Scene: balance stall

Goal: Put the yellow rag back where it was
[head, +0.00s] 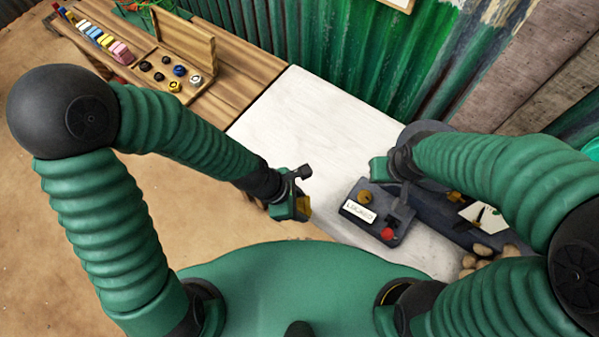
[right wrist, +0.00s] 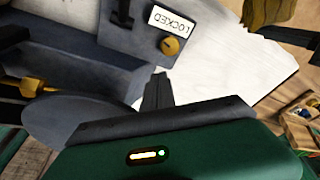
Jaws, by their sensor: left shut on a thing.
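The yellow rag (head: 304,207) hangs from my left gripper (head: 296,190), which is shut on it near the front left edge of the white table top. The rag also shows in the right wrist view (right wrist: 268,12), at the top right, hanging clear of the table. My right gripper (head: 388,168) is over the balance, beside its round dark pan (head: 425,128). Its fingers (right wrist: 157,92) show dark and narrow in the right wrist view, and I cannot tell whether they are open or shut. The place the rag came from is not clear.
The dark balance (head: 402,224) has a LOCKED label (head: 359,211), a yellow knob and a red knob. Potatoes (head: 484,262) lie at the right. A wooden rack with weights (head: 172,72) stands at the back left. The white table top (head: 310,120) is bare in the middle.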

